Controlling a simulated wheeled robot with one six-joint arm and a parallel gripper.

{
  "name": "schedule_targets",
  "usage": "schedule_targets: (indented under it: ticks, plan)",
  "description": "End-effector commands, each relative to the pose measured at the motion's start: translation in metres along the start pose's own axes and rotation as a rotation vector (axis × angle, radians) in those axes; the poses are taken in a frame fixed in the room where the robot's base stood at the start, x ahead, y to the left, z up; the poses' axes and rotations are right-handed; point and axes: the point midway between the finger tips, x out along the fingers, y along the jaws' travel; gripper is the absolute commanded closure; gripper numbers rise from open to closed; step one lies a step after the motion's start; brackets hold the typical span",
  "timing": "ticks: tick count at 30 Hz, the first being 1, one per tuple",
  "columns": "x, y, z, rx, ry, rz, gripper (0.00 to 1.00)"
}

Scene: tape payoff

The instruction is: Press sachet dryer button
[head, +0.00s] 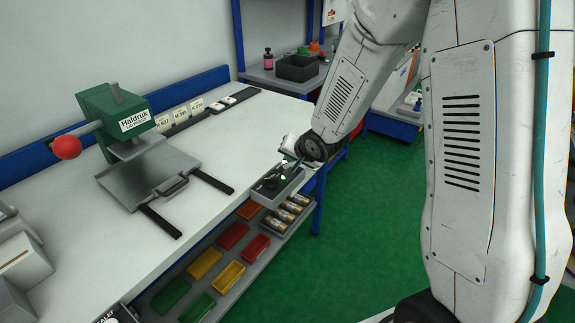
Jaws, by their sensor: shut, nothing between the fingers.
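A grey control box (263,198) with a dark top sits at the right front edge of the white bench, with small controls on it. A small green spot, perhaps a button (283,177), shows on it. No label there can be read, so I cannot tell whether it is the sachet dryer button. My gripper (291,164) comes down from the right over the box, shut and empty. Its fingertips are small and partly hidden, and I cannot tell whether they touch the box.
A green Haldruk press (115,115) with a red knob (67,147) and a grey plate stands on the bench (100,235). Several coloured bins lie on the shelf below the bench. A black crate (296,68) stands on the back table. Green floor (350,225) is open at right.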

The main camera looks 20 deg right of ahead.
Motion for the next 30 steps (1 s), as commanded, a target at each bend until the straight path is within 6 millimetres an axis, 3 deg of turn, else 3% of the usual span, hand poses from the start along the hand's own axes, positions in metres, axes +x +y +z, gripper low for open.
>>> schedule_targets:
  ticks: [30]
  plan:
    - [0.0071, 0.0049, 0.0049, 0.000, 0.000, 0.000, 1.00]
